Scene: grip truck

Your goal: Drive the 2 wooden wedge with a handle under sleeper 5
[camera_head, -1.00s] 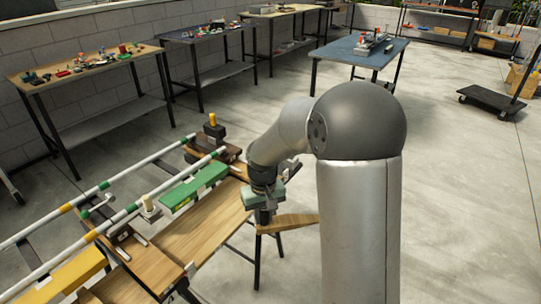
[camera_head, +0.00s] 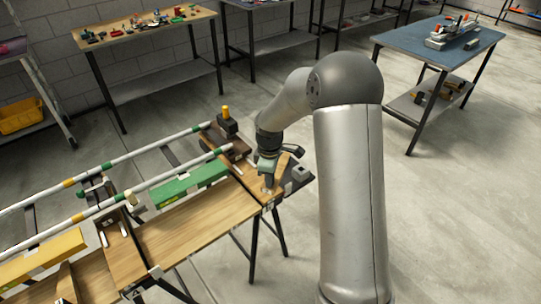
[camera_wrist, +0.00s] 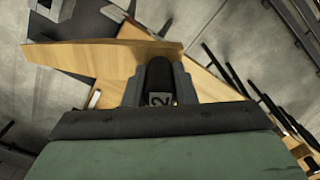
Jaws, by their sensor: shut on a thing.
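My gripper (camera_head: 268,178) is shut on the wooden wedge with a handle. In the wrist view, the dark handle with a white "2" label (camera_wrist: 160,98) sits between the jaws, and the pale wooden wedge (camera_wrist: 95,55) stretches out beyond it. In the head view the wedge (camera_head: 281,162) is mostly hidden by the gripper, over the right end of the bench. A dark brown sleeper (camera_head: 243,166) lies across the bench just left of the gripper. Another sleeper (camera_head: 122,248) lies further left. I cannot read which is sleeper 5, nor tell whether the wedge touches anything.
Two white rails (camera_head: 150,148) with coloured bands run above the wooden bench (camera_head: 205,222). A green block (camera_head: 190,184) and a yellow block (camera_head: 40,254) lie along it. A grey block (camera_head: 299,174) is at its right end.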

